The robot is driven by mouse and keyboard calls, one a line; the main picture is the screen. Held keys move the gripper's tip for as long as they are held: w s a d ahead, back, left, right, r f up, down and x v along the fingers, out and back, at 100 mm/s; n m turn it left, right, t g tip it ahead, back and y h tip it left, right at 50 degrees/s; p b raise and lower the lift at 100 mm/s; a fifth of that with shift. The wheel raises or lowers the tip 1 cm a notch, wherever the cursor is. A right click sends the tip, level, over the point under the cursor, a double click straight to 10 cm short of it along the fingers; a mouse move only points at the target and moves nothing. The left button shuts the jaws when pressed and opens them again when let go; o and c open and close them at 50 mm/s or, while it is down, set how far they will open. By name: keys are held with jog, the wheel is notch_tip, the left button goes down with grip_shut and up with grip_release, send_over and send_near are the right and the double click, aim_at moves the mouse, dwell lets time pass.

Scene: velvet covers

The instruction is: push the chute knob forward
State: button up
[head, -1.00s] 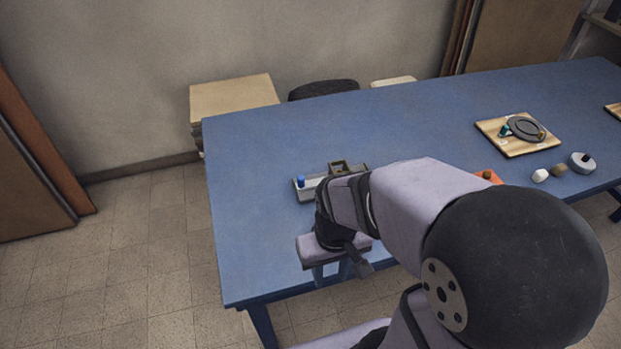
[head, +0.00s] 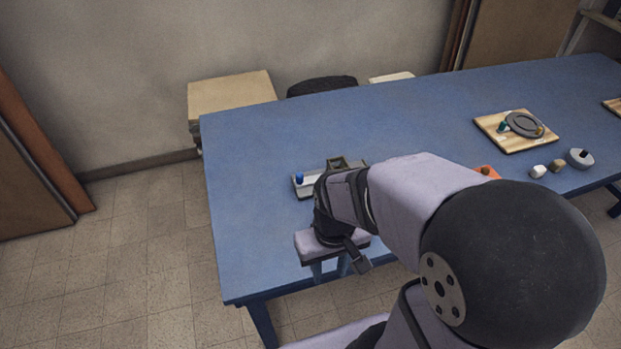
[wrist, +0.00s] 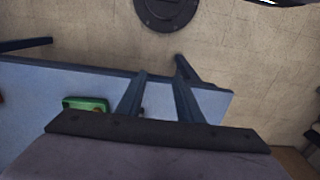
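A grey tray-like fixture (head: 308,187) lies on the blue table near its left end. A small blue knob (head: 299,177) stands on its left end, and an olive frame (head: 338,163) rises at its back. I take this fixture for the chute, but no label shows. My arm hides its right and front part. My gripper (head: 330,270) is in front of it, by the table's near edge, apart from the knob. In the wrist view my gripper (wrist: 160,72) shows two separated fingers with nothing between them. The knob is not recognisable in the wrist view.
The blue table (head: 255,230) is clear left of the fixture. A green object (wrist: 85,104) lies on the table in the wrist view.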

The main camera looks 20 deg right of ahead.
aim_at(297, 179)
jog(key=shift+o, duration=0.5)
